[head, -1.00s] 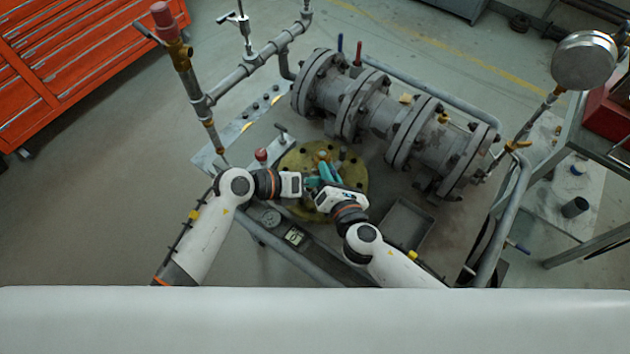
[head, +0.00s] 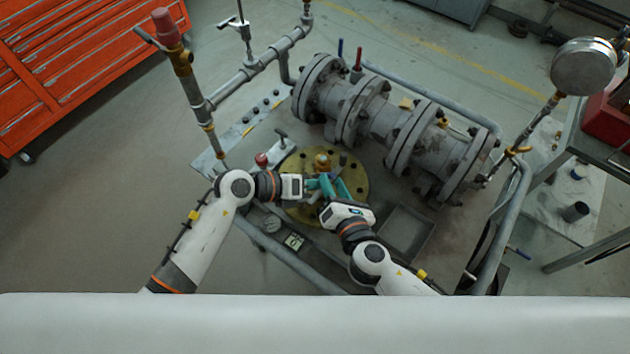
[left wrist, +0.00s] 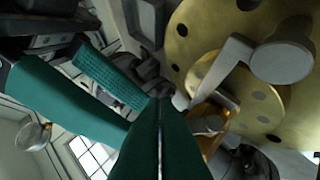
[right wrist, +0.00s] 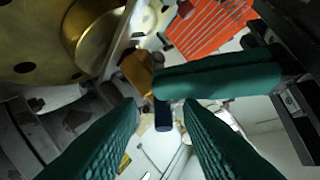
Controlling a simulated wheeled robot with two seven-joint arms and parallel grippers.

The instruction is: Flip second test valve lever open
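A round yellow flange (head: 355,172) with bolt holes lies flat on the cart top, with a brass fitting (head: 322,162) near its centre. The brass fitting also shows in the right wrist view (right wrist: 137,68). A dark blue lever-like piece (right wrist: 163,115) appears between my right fingertips; I cannot tell if they touch it. My right gripper (right wrist: 160,108) is open, with teal fingers.
A large grey flanged pipe body (head: 375,115) lies behind, with an upright blue lever (head: 340,47) and red lever (head: 357,58). A red-topped fitting (head: 262,160) stands left of the flange. A grey tray (head: 405,232) is at right. A pressure gauge (head: 584,66) stands far right.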

